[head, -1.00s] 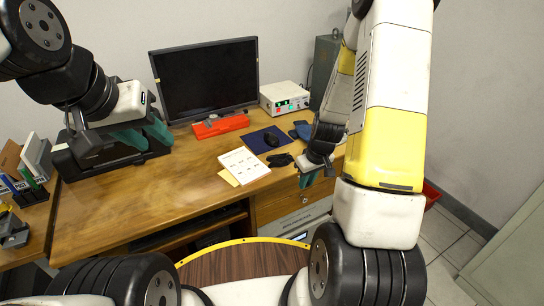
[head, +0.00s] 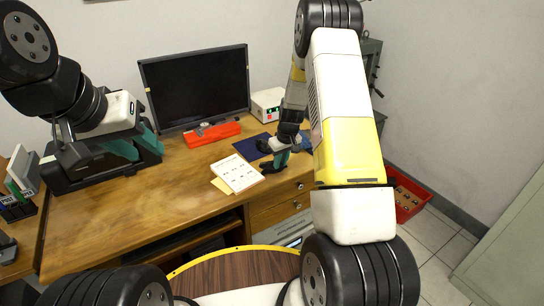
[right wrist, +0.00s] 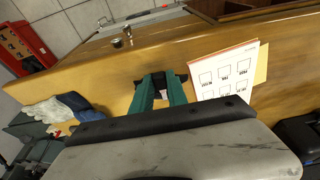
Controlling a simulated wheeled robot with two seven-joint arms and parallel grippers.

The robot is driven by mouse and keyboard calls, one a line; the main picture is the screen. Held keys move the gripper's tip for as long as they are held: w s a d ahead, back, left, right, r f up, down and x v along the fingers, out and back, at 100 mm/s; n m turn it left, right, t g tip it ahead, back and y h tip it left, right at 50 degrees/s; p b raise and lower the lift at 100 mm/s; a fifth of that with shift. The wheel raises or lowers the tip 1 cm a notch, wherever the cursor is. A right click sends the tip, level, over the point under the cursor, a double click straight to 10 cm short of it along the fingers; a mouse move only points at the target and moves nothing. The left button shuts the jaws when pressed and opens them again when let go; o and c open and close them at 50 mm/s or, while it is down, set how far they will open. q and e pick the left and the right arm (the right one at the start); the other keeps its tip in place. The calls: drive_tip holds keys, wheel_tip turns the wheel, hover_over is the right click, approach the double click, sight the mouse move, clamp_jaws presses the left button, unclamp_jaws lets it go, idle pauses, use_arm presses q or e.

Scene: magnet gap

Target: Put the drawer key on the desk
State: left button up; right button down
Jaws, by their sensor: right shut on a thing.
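My right gripper (head: 282,158) is over the right part of the wooden desk (head: 150,205), beside the printed paper. In the right wrist view, its teal fingers are close together around a small pale piece (right wrist: 163,94), which I take to be the drawer key; its outline is mostly hidden. A dark object (head: 271,165) lies on the desk right by the fingertips. I cannot tell whether the held piece touches the desk. My left gripper (head: 137,148) is at the desk's left side, its teal fingers apart and empty.
The printed sheet (head: 236,173) lies on the desk, with a red tool (head: 212,134) and the monitor (head: 195,87) behind. A white instrument box (head: 267,104) stands at the back right. Drawers (head: 277,212) are below the right edge. A red crate (head: 408,200) is on the floor. The desk's middle is clear.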

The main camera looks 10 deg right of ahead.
sight(281, 167)
drive_tip(key=shift+s+f, duration=0.15)
drive_tip(key=shift+f, duration=1.5)
drive_tip(key=shift+f, duration=0.2)
drive_tip(key=shift+f, duration=0.3)
drive_tip(key=c, duration=1.3)
unclamp_jaws()
drive_tip(key=shift+r, duration=0.1)
